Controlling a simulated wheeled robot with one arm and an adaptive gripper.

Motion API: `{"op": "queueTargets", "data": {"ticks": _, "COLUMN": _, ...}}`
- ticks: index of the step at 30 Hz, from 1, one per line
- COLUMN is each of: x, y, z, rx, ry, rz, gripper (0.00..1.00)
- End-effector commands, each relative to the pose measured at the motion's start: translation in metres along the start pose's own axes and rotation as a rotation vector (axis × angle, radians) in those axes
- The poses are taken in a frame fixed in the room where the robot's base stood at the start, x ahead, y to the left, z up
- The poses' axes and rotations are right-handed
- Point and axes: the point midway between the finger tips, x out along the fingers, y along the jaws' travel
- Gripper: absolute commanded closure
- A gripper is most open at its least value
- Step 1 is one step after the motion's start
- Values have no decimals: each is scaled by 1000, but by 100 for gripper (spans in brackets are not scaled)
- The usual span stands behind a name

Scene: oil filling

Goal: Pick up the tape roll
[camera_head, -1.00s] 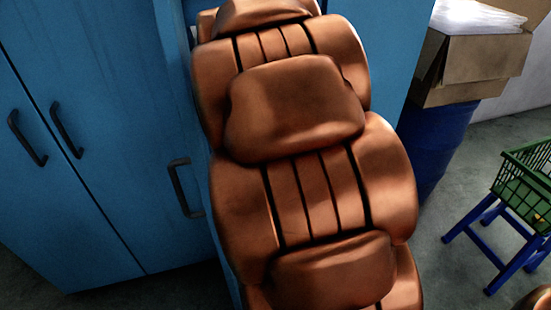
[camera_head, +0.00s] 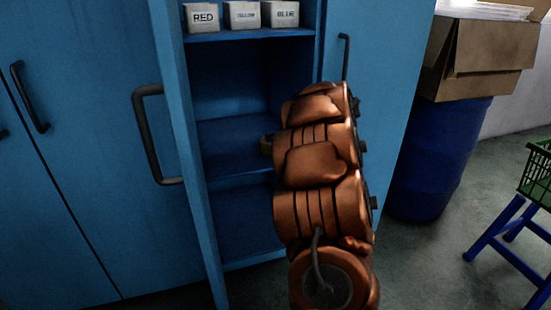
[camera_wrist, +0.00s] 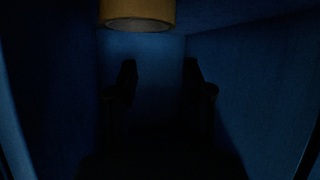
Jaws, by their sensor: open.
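My arm hides the rest. In the wrist view the tape roll (camera_wrist: 137,14) is at the top, cut off by the frame, with its rounded lower edge showing. My gripper (camera_wrist: 160,82) is open and empty, its two dark fingers apart inside the cabinet. In the picture they are below the roll, and no contact shows. In the head view my arm hides the gripper.
Blue shelf walls (camera_wrist: 240,75) stand close around my gripper. The upper shelf holds white boxes (camera_head: 202,17), two marked RED and BLUE. The cabinet's open left door (camera_head: 180,120) has a dark handle. A blue drum (camera_head: 437,160) with a cardboard box (camera_head: 480,60) stands at the right.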

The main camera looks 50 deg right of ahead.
Motion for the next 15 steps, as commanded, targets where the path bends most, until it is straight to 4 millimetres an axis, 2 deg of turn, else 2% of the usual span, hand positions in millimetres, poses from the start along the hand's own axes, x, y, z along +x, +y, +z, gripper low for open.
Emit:
{"op": "queueTargets", "data": {"ticks": 1, "x": 6, "y": 0, "z": 15, "rx": 13, "ry": -2, "rz": -24, "gripper": 49}}
{"op": "queueTargets", "data": {"ticks": 4, "x": 9, "y": -3, "z": 26, "rx": 26, "ry": -8, "rz": -56, "gripper": 49}}
{"op": "queueTargets", "data": {"ticks": 15, "x": 38, "y": -8, "z": 30, "rx": 32, "ry": -9, "rz": -75, "gripper": 49}}
